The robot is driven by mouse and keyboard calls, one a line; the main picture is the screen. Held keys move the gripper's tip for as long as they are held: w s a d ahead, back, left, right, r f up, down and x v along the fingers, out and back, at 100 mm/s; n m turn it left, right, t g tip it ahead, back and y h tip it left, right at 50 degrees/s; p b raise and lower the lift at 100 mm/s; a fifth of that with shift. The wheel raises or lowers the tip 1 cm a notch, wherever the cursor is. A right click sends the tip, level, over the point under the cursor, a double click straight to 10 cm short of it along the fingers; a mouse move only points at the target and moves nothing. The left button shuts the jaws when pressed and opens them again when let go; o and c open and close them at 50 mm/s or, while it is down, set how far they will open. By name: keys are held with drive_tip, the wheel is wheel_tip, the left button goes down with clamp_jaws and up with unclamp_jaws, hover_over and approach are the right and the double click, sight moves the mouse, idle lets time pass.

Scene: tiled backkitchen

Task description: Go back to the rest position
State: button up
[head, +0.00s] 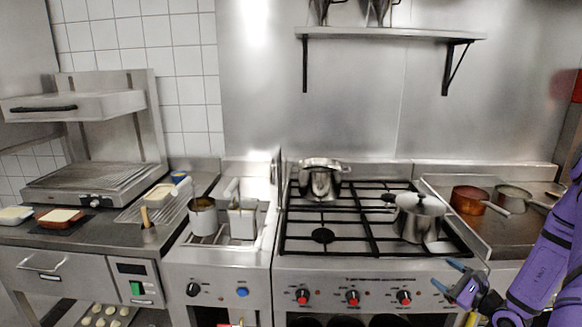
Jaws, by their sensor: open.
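My gripper (447,281) is at the lower right of the head view, on the end of my purple arm. Its two blue-tipped fingers are spread apart with nothing between them. It is in front of the stove's right front corner, near the height of the knob panel, and looks apart from the stove. The lower part of my arm is cut off by the frame's edge.
The gas stove (370,277) carries a steel pot (320,183) at the back and a lidded pot (419,222) at the right. A copper pan (470,202) stands on the right counter. A fryer (220,262) and a grill (95,186) are left. A wall shelf (390,33) hangs above.

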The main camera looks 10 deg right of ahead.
drive_tip(key=s+a+r+n+g+y, duration=0.25)
drive_tip(key=a+r+n+g, duration=0.45)
drive_tip(key=a+r, duration=0.35)
drive_tip(key=s+a+r+n+g+y, duration=0.2)
drive_tip(key=a+r+n+g+y, duration=0.1)
drive_tip(key=a+r+n+g, duration=0.65)
drive_tip(key=s+a+r+n+t+h, duration=0.2)
drive_tip(key=s+r+n+h, duration=0.2)
drive_tip(key=s+r+h, duration=0.2)
drive_tip(key=s+a+r+n+t+h, duration=0.2)
drive_tip(key=s+r+n+h, duration=0.1)
drive_tip(key=s+r+h, duration=0.4)
drive_tip(key=s+r, duration=0.3)
drive_tip(key=s, duration=0.2)
drive_tip(key=shift+s+a+r+n, duration=0.3)
drive_tip(key=shift+s+a+n, duration=0.05)
drive_tip(key=shift+s+a, duration=0.05)
